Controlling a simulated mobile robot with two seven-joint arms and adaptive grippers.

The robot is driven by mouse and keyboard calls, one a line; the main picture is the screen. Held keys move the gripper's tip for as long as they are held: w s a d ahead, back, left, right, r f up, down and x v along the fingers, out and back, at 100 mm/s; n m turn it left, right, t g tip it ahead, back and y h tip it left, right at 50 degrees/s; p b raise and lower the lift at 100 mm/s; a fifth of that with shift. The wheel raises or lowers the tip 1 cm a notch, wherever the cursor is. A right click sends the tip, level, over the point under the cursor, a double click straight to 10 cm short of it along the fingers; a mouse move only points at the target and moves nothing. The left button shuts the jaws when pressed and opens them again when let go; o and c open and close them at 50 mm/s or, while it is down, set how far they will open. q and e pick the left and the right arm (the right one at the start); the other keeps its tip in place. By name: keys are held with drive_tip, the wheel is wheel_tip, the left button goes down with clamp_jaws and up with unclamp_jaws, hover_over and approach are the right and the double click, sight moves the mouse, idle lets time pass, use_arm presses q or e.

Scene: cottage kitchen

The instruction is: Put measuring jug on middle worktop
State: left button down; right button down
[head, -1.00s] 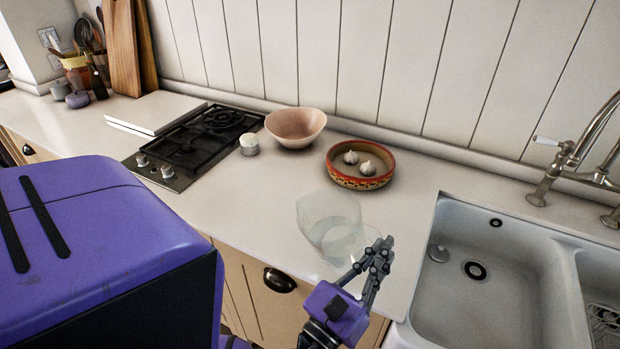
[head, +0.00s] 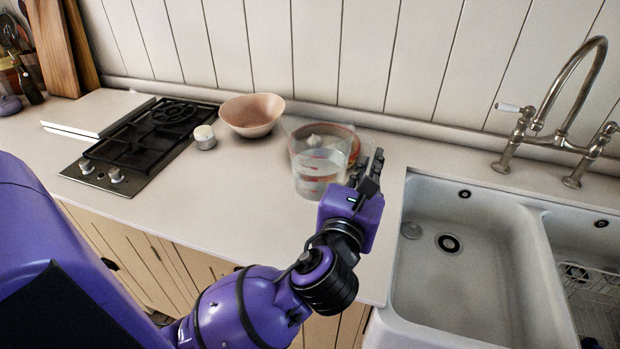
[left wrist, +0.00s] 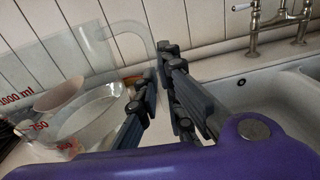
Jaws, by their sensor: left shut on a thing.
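The measuring jug (head: 318,172) is clear with red markings and stands out in front of the red-rimmed dish in the head view. My left gripper (head: 368,172) is at the jug's right side, shut on it. In the left wrist view the jug (left wrist: 75,105) fills the left side, with red figures on its wall, and the gripper fingers (left wrist: 165,100) are close to its handle. I cannot tell whether the jug's base touches the worktop. The middle worktop (head: 230,210) is pale, between hob and sink. My right gripper is not in view.
A pink bowl (head: 252,115) and a small white-topped jar (head: 204,137) stand left of the jug. The red-rimmed dish (head: 350,145) with garlic is partly hidden behind it. The black hob (head: 150,140) is further left, the white sink (head: 470,270) right. The front worktop is clear.

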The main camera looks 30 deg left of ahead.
use_arm(q)
drive_tip(key=a+f, duration=0.1)
drive_tip(key=a, duration=0.1)
drive_tip(key=w+a+f, duration=0.1)
drive_tip(key=a, duration=0.1)
drive_tip(key=w+a+f, duration=0.1)
drive_tip(key=a, duration=0.1)
drive_tip(key=shift+w, duration=0.1)
drive_tip(key=shift+w+a+f+b, duration=0.4)
drive_tip(key=shift+a+f, duration=0.4)
drive_tip(key=shift+f, duration=0.65)
drive_tip(key=shift+w+a+f+b, duration=0.25)
drive_tip(key=shift+a+f+b, duration=0.4)
drive_tip(key=shift+f, duration=0.8)
drive_tip(key=shift+w+a+f+b, duration=0.3)
drive_tip(key=shift+a+f, duration=0.65)
drive_tip(key=shift+f, duration=0.5)
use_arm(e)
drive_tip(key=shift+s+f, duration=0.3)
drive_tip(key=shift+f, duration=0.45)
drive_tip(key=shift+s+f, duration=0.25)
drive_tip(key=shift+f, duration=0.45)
use_arm(q)
drive_tip(key=shift+w+f, duration=0.1)
drive_tip(key=shift+f, duration=0.05)
